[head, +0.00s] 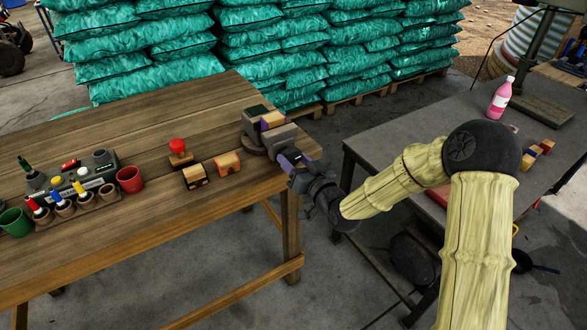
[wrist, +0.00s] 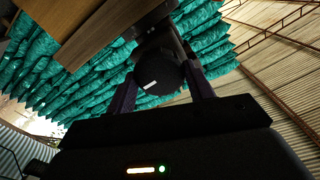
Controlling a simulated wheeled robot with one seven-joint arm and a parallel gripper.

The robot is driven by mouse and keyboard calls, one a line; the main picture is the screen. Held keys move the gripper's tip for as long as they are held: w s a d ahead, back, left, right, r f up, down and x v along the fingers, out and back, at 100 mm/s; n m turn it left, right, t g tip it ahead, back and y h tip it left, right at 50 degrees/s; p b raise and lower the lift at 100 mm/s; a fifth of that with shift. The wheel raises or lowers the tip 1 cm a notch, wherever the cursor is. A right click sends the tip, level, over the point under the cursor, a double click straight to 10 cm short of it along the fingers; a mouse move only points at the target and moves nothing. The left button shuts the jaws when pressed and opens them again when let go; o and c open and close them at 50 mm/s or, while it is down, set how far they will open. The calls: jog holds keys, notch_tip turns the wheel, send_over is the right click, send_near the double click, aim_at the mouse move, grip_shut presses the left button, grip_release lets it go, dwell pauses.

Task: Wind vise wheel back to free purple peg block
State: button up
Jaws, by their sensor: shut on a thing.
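The vise (head: 268,142) is grey and stands at the right end of the wooden table. The purple peg block (head: 271,119) shows as a small purple and tan piece between its jaws. My gripper (head: 290,161) is at the near right side of the vise, past the table edge. In the wrist view, my gripper (wrist: 161,80) has a finger on each side of a dark round wheel (wrist: 158,74) with a small white mark, and is shut on it. In the head view my gripper mostly hides the wheel. The block cannot be made out in the wrist view.
On the wooden table (head: 130,105) stand a red-knobbed block (head: 180,155), two orange-tan blocks (head: 227,163), a red cup (head: 130,180) and a rack of pegs (head: 80,208). A grey table (head: 410,115) with a pink bottle (head: 499,98) is at right. Green sacks (head: 250,45) are stacked behind.

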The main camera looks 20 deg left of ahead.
jog(key=n+b, duration=0.4)
jog(key=shift+a+f+n, duration=0.1)
jog(key=shift+f+n, duration=0.05)
jog(key=shift+n, duration=0.25)
jog(key=n+b, duration=0.4)
jog(key=shift+b, duration=0.3)
jog(key=shift+n+b, duration=0.4)
jog(key=shift+r, duration=0.3)
jog(key=o, duration=0.8)
jog(key=shift+w, duration=0.1)
jog(key=o, duration=0.3)
jog(key=shift+a+f, duration=0.1)
jog(key=shift+f, duration=0.1)
